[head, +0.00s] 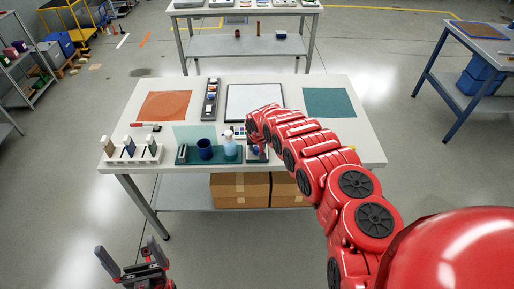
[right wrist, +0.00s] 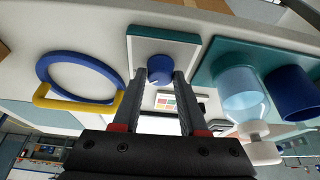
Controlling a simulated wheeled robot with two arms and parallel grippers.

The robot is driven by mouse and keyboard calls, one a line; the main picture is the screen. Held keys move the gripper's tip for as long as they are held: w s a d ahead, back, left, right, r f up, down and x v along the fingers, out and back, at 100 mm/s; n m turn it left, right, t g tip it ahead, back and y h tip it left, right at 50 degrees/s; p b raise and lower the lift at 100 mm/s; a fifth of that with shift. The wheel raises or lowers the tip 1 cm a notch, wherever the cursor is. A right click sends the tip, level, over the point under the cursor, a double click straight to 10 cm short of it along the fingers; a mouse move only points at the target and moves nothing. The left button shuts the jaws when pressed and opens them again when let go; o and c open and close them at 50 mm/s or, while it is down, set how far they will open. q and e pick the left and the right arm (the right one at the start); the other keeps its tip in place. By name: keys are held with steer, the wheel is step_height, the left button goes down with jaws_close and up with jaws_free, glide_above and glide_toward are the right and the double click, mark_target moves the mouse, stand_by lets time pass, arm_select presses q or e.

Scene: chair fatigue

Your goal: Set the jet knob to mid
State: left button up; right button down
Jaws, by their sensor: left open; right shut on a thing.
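The jet knob is a round blue knob (right wrist: 160,67) on a pale panel with a dark green-grey base (right wrist: 185,42), seen in the right wrist view. My right gripper (right wrist: 160,78) has its two fingers on either side of the knob and is shut on it. The knob's pointer and any scale marks are too small or hidden to read. In the head view the panel (head: 252,159) is at the table's front edge, partly covered by my red right arm. My left gripper (head: 134,268) is open and empty, low in front of the table.
Beside the panel stand a spray bottle (head: 230,144) and a blue cup (head: 204,149) on a green tray. A white rack (head: 135,153) of bottles is further left. A blue ring (right wrist: 80,78) with a yellow part lies on the panel's other side in the wrist view.

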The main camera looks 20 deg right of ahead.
steer(key=n+y, duration=0.1)
steer(key=n, duration=0.1)
steer(key=shift+d+n, duration=0.15)
steer(key=shift+n, duration=0.15)
steer(key=shift+w+n+b, duration=0.1)
steer(key=shift+n+b, duration=0.25)
steer(key=shift+n, duration=0.15)
steer(key=shift+f+n+y, duration=0.1)
steer(key=shift+n+y, duration=0.3)
steer(key=n+b, duration=0.2)
steer(key=b, duration=0.2)
steer(key=n+y+b, duration=0.1)
steer(key=n+b, duration=0.1)
steer(key=b, duration=0.2)
steer(key=shift+f+n+y+b, duration=0.15)
steer(key=shift+n+y+b, duration=0.15)
steer(key=shift+n, duration=0.1)
steer(key=shift+r+n+g+b, duration=0.3)
steer(key=shift+n+b, duration=0.1)
steer(key=shift+b, duration=0.3)
steer(key=shift+c, duration=2.2)
jaws_free()
steer(key=shift+f, duration=0.1)
steer(key=shift+d, duration=0.1)
